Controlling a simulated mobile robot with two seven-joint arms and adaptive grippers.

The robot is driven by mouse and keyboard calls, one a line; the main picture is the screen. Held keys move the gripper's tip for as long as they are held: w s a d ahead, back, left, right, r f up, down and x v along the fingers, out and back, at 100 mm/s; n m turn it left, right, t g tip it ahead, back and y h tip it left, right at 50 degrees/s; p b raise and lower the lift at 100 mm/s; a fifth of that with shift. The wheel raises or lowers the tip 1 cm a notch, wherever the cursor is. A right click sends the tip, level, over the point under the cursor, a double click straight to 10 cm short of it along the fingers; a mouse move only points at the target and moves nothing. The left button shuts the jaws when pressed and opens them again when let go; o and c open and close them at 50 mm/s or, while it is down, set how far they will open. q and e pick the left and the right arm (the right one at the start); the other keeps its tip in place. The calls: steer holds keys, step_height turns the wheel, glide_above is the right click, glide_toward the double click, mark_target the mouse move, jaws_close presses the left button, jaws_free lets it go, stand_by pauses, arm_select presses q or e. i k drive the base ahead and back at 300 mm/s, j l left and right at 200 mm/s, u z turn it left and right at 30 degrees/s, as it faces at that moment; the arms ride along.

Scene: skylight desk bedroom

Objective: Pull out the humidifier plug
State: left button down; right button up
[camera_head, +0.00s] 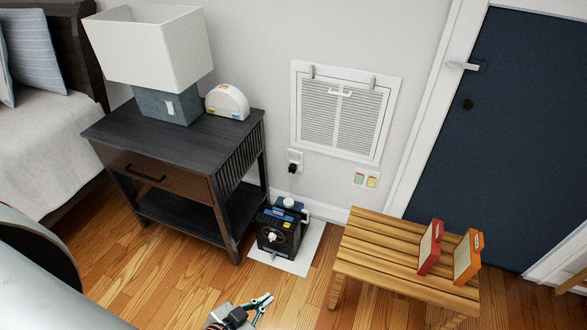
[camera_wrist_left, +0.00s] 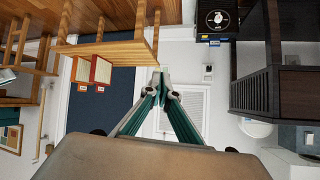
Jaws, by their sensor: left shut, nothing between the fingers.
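The humidifier (camera_head: 277,238) is a dark box with a blue and white top, standing on a white mat (camera_head: 288,264) on the floor. Its black plug (camera_head: 292,168) sits in the white wall outlet (camera_head: 295,155), and a thin cord runs down toward the box. The left wrist view is upside down and shows the humidifier (camera_wrist_left: 217,16) at the top and the outlet with the plug (camera_wrist_left: 208,70) below it. My left gripper (camera_head: 264,299) is low at the bottom of the head view, apart from both. Its fingertips (camera_wrist_left: 162,70) meet with nothing between them. My right gripper is not in view.
A dark nightstand (camera_head: 172,142) with a lamp (camera_head: 150,48) stands left of the outlet. A wooden bench (camera_head: 375,250) with a red box (camera_head: 430,246) and an orange box (camera_head: 467,257) stands at right. A wall vent (camera_head: 342,110) is above. Floor in front of the humidifier is clear.

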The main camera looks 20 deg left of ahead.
mark_target(292, 168)
steer(key=i+j+z, duration=0.35)
steer(key=j+z, duration=0.15)
steer(key=j, duration=0.2)
steer(key=i+j+z, duration=0.2)
steer(key=j, duration=0.2)
steer(key=j+z, duration=0.25)
steer(key=j, duration=0.15)
